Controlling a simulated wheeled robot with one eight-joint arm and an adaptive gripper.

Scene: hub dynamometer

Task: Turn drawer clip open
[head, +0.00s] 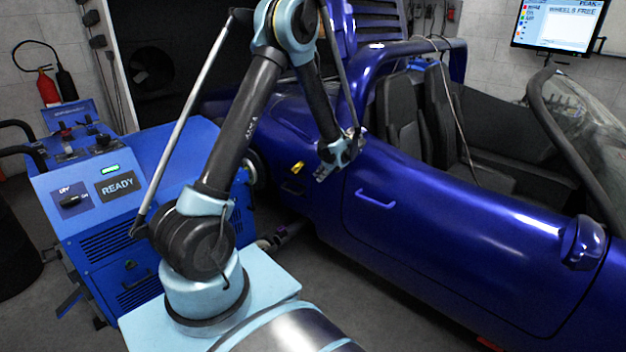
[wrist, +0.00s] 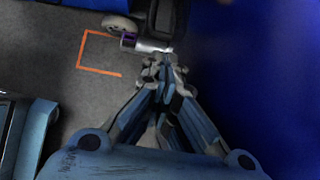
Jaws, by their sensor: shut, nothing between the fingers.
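A drawer front (head: 118,288) is low on the blue machine cabinet, left of my arm's base in the head view. A small dark fitting (head: 129,265) on it looks like the drawer clip; which way it is turned is too small to tell. My gripper (head: 324,174) is beside the blue car's flank, well to the right of the drawer and apart from it. In the wrist view my gripper (wrist: 166,68) points down with its fingers together, holding nothing. The drawer and clip do not clearly show in the wrist view.
The blue car (head: 430,210) fills the right side, close to my gripper. The cabinet's top panel has a READY display (head: 117,186) and a black rotary switch (head: 73,202). An orange floor marking (wrist: 82,50) lies on open grey floor.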

